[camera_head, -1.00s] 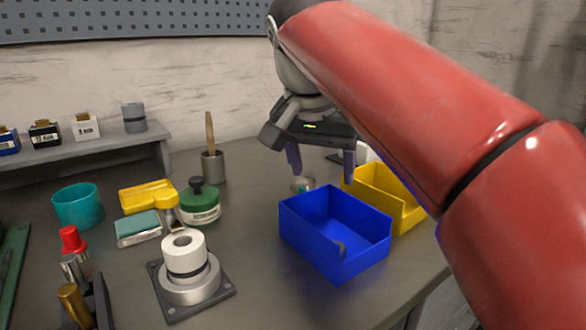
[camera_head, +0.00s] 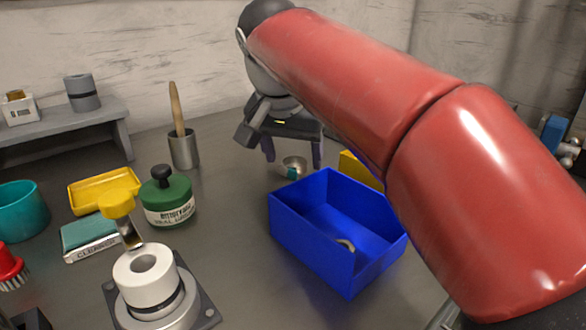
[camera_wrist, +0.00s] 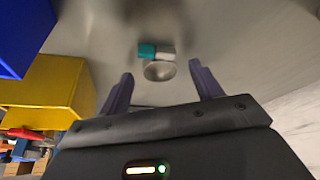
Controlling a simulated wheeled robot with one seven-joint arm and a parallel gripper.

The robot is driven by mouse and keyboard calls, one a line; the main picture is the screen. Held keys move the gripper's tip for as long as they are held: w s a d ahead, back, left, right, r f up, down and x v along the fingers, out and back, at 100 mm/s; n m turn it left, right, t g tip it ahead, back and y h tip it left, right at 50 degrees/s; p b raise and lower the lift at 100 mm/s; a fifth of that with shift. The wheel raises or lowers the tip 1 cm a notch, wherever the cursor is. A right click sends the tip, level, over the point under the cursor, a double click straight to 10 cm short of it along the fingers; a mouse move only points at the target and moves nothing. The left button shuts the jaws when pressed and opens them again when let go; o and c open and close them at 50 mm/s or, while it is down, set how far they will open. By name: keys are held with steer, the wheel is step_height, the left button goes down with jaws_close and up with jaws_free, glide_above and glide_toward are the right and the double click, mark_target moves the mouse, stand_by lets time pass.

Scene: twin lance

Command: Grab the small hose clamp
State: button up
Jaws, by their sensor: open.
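A small ring-shaped piece (camera_head: 346,244), which may be the hose clamp, lies inside the blue bin (camera_head: 310,238) near its front corner. It is too small to identify for sure. My gripper (camera_head: 293,154) is open and empty, behind the blue bin in the head view. In the wrist view its two fingers (camera_wrist: 161,73) stand apart, with a small round metal dish (camera_wrist: 159,71) seen between them. The dish also shows in the head view (camera_head: 294,163), with a teal-and-white piece (camera_wrist: 156,51) at it. Whether the fingers touch anything is not clear; I see no grasp.
A yellow bin (camera_wrist: 40,88) stands beside the blue one, partly hidden by my arm in the head view. A green jar (camera_head: 167,198), a metal cup with a brush (camera_head: 184,150) and a white roll on a stand (camera_head: 148,276) stand left. Bench between is clear.

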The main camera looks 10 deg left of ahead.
steer(key=shift+w+f, duration=0.1)
steer(key=shift+f, duration=0.15)
steer(key=c, duration=1.1)
steer(key=shift+r, duration=0.15)
